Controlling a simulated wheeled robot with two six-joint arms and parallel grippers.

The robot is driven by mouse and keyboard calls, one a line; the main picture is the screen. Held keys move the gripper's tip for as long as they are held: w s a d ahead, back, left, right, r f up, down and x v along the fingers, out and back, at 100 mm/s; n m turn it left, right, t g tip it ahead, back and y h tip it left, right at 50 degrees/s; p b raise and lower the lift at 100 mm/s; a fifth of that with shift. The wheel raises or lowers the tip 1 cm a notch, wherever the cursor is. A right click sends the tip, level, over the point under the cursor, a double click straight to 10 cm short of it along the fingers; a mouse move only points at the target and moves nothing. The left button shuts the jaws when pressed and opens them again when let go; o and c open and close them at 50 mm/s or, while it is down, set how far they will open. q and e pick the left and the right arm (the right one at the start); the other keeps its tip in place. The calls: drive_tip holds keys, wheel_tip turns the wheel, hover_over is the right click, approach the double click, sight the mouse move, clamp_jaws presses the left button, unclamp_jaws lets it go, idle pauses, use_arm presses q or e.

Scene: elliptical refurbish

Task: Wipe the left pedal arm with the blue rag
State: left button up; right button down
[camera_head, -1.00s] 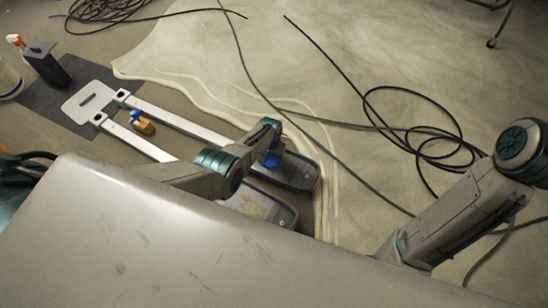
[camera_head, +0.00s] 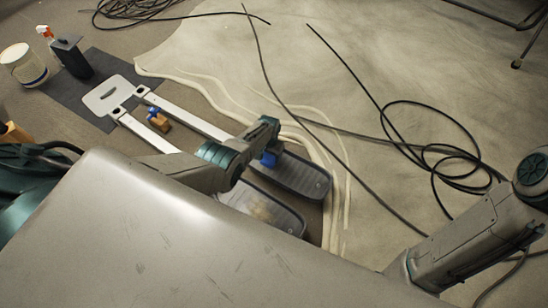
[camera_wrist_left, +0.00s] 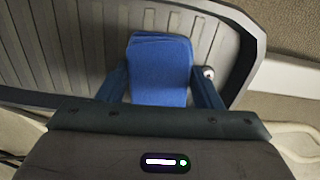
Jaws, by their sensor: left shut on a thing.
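My left gripper (camera_head: 268,150) is shut on the blue rag (camera_head: 269,159), held at the arm-side end of the far footplate (camera_head: 300,177). In the left wrist view the folded rag (camera_wrist_left: 160,70) sits between the two fingers, over the grey ribbed footplate (camera_wrist_left: 75,45). Whether the rag touches it is unclear. Two white pedal arms run from the white bracket (camera_head: 106,95) to the footplates: the far pedal arm (camera_head: 190,119) and the near one (camera_head: 150,138). The far one's end is partly hidden by my gripper. My right gripper is out of view.
The near footplate (camera_head: 262,208) has a brownish smudge. An orange-brown block with a blue top (camera_head: 159,121) stands between the pedal arms. A white bucket (camera_head: 22,65) and dark bottle (camera_head: 72,57) stand at upper left. Black cable (camera_head: 440,150) lies coiled at right.

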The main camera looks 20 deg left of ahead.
use_arm(q)
drive_tip(key=shift+a+r, duration=0.1)
wheel_tip(320, 180, up, 6)
drive_tip(key=p, duration=0.6)
idle(0.3)
wheel_tip(320, 180, up, 3)
drive_tip(key=p, duration=0.3)
